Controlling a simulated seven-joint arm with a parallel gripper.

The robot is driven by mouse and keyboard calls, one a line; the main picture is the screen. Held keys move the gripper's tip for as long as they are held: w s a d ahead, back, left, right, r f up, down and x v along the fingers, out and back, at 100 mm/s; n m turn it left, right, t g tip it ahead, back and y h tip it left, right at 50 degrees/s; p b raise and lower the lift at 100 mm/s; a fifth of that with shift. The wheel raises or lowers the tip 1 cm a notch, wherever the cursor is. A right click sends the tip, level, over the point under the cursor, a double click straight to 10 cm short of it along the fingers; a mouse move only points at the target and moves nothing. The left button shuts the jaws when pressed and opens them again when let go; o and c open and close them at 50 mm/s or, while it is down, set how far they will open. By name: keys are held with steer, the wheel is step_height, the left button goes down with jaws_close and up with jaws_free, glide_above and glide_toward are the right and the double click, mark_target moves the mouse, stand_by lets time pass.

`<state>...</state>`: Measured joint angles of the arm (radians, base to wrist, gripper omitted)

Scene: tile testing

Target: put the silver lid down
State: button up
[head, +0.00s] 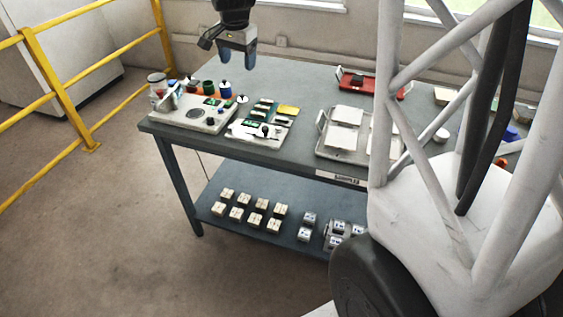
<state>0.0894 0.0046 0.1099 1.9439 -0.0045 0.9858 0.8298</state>
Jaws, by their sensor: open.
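My gripper (238,60) is at the top of the head view, pointing down above the back left part of the table. Its two blue-tipped fingers stand apart with nothing visible between them. I cannot pick out the silver lid with certainty. A jar (158,92) with a pale greyish top stands at the table's left end, left of my gripper. A grey round disc (194,113) shows on a white device (183,121) at the front left; it is too small to tell whether it is a lid.
Green, black and blue-and-white containers (208,87) stand behind the device. A board with small parts (254,134), a metal tray (329,151) with white tiles and a red tray (345,83) lie to the right. A white lattice frame (398,100) blocks the right side. Small blocks sit on the lower shelf (215,190).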

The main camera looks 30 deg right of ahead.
steer(key=s+a+f+n, duration=0.1)
steer(key=s+a+n, duration=0.1)
steer(key=s, duration=1)
steer(key=s+a+n+t, duration=0.1)
steer(key=s+n, duration=0.4)
steer(key=s, duration=0.8)
steer(key=s+a+f+n, duration=0.1)
steer(key=s+a+n, duration=0.1)
steer(key=s, duration=1.1)
steer(key=shift+a+f+n, duration=0.35)
steer(key=shift+n, duration=0.35)
